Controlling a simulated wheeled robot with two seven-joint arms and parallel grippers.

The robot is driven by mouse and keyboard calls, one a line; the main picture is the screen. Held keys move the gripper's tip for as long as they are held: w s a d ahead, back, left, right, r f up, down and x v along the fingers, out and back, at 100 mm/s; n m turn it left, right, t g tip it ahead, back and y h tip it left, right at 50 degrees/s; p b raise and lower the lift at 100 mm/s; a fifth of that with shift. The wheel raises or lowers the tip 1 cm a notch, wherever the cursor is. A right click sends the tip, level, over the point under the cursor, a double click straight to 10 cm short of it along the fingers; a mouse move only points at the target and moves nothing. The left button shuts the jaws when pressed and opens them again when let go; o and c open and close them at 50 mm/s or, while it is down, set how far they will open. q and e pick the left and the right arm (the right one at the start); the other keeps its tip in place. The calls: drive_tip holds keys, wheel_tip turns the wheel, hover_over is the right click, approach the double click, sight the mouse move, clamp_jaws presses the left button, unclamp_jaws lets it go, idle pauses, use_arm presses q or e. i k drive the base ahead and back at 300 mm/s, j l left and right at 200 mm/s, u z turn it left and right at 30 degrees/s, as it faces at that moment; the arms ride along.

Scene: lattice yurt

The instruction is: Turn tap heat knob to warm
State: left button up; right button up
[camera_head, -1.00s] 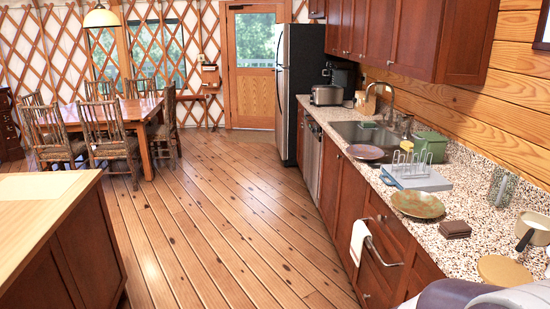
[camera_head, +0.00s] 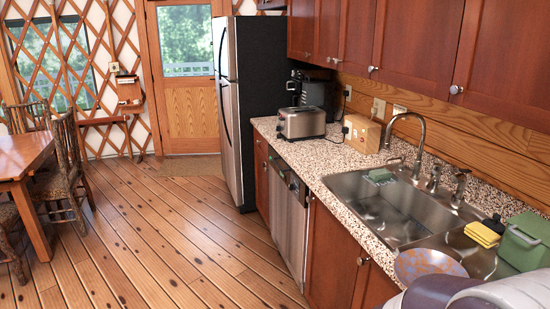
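The tap (camera_head: 419,150) is a tall curved metal gooseneck behind the steel sink (camera_head: 375,204), at the right of the head view. Two small metal fittings stand beside it at the sink's back edge: a nearer one with a lever top (camera_head: 459,187) and a middle one (camera_head: 434,178). I cannot tell which is the heat knob or how it is set. A grey and white part of my arm shows at the bottom right corner. Neither gripper is in view.
A patterned plate (camera_head: 430,265), yellow sponges (camera_head: 483,234) and a green box (camera_head: 525,241) are by the sink's near end. A toaster (camera_head: 302,123) and wooden block (camera_head: 363,133) stand farther back. Cabinets (camera_head: 420,41) hang above. The floor left of the counter is clear.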

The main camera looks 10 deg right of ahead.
sight(438, 167)
drive_tip(key=i+z, duration=0.15)
drive_tip(key=i, duration=0.6)
drive_tip(key=i+j+z, duration=0.1)
drive_tip(key=i, duration=0.7)
drive_tip(key=j, duration=0.1)
